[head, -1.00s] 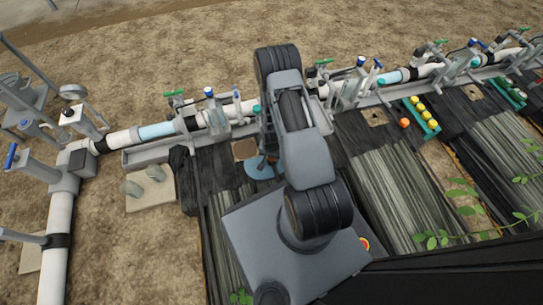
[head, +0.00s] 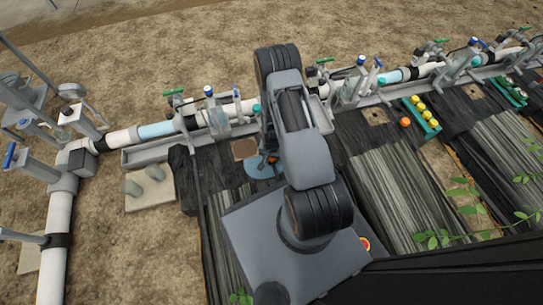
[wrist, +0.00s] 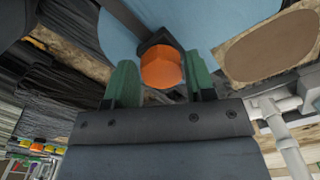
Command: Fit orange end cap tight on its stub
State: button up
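The orange end cap (wrist: 161,70) is in the middle of the wrist view, between the two green fingers of my gripper (wrist: 160,78). In the head view my arm hides most of the gripper. A small orange spot (head: 272,160) shows beside it above the light-blue disc (head: 258,171).
The blue disc (wrist: 215,22) lies behind the stub, with a brown round patch (wrist: 268,45) to the right. A pipe run with valves (head: 215,110) crosses behind my arm.

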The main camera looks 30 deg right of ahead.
jog(key=shift+f+b, duration=0.35)
dwell(0.6)
jog(key=shift+c, duration=0.4)
